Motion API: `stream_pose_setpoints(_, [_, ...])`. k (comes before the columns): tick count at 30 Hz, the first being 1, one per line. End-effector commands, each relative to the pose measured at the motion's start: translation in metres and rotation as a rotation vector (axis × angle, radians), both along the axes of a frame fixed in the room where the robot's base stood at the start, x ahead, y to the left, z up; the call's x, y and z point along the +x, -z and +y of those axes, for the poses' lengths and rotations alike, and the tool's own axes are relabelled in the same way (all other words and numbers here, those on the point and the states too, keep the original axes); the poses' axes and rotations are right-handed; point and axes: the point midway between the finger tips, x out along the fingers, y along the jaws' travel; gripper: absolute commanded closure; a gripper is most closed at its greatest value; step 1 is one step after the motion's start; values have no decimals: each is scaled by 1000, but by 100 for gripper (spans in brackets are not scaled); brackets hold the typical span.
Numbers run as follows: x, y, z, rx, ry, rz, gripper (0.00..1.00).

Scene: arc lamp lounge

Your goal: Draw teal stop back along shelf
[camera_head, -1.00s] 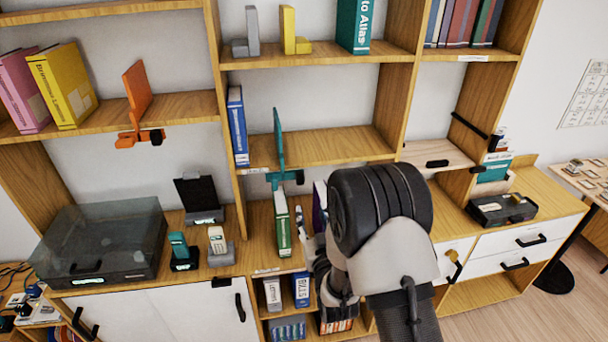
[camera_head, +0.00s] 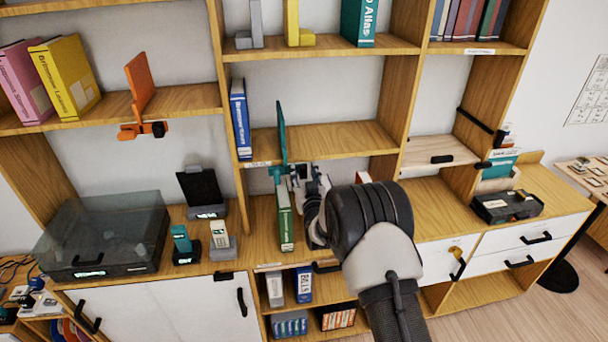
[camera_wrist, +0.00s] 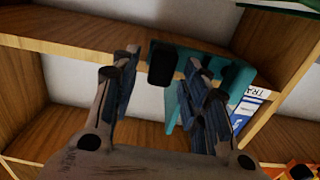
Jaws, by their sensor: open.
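The teal stop (camera_head: 281,138) stands upright on the middle shelf (camera_head: 335,142), its clamp over the shelf's front edge. It is right of the blue book (camera_head: 240,120), with bare shelf between them. My gripper (camera_head: 300,174) is at the shelf's front edge, just right of the clamp. In the wrist view my gripper (camera_wrist: 163,68) is open, with the stop's black knob (camera_wrist: 162,60) showing between its fingertips. The teal body (camera_wrist: 188,88) is partly hidden behind the right finger. I cannot tell whether a finger touches the knob.
A green book (camera_head: 285,222) stands on the counter below the stop. My arm covers part of the counter to the right. An orange stop (camera_head: 140,85) is on the left shelf. The middle shelf right of the teal stop is clear.

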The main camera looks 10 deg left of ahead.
Motion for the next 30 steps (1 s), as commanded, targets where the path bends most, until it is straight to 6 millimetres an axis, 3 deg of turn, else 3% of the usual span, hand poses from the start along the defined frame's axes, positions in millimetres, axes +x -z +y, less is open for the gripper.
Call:
stream_pose_setpoints(11, [5, 0, 1, 0, 0, 1, 58])
stream_pose_setpoints(30, [5, 0, 1, 0, 0, 0, 100])
